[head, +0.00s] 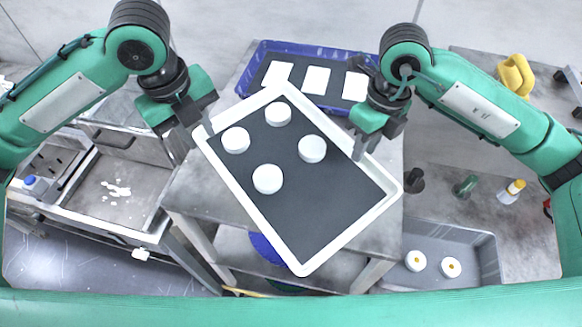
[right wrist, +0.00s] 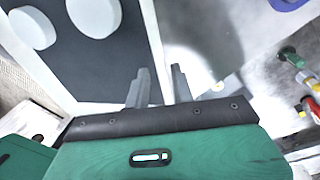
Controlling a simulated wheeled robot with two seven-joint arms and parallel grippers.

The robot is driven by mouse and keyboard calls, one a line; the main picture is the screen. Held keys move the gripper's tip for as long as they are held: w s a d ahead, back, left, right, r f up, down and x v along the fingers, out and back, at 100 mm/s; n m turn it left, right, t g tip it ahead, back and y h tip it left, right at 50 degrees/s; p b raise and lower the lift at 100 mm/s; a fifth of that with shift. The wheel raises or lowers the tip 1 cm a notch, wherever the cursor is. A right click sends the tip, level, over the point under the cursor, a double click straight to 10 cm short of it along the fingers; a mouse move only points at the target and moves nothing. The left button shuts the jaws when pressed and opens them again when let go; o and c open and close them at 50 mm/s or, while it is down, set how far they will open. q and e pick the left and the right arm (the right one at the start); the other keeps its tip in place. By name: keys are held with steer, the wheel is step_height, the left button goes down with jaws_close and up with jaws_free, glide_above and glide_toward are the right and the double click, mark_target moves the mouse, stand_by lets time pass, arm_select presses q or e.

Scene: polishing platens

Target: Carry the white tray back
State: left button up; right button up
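The white tray (head: 246,217) has a dark grey lining and carries several round white discs (head: 267,179) in its far half. It sits turned at an angle and reaches past the front of the grey table, apparently held above it. My left gripper (head: 199,132) is at the tray's upper left rim, with fingers on the rim. My right gripper (head: 361,146) is at the upper right rim. In the right wrist view the tray's rim (right wrist: 152,35) runs between the two fingers (right wrist: 160,88), which look closed on it.
A blue tray (head: 262,62) with white rectangular pads lies behind on the table (head: 190,185). A metal sink unit (head: 100,190) stands at left. At right, a counter (head: 440,218) holds small bottles, a yellow object (head: 515,75) and a grey basin (head: 487,262) containing white discs.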

steer(key=shift+r, duration=0.1)
arm_select(q)
step_height(320, 180, up, 6)
steer(key=shift+s+a, duration=0.25)
steer(key=shift+a, duration=0.05)
arm_select(e)
step_height(320, 180, up, 12)
steer(key=w+d, duration=0.1)
steer(key=shift+d, duration=0.15)
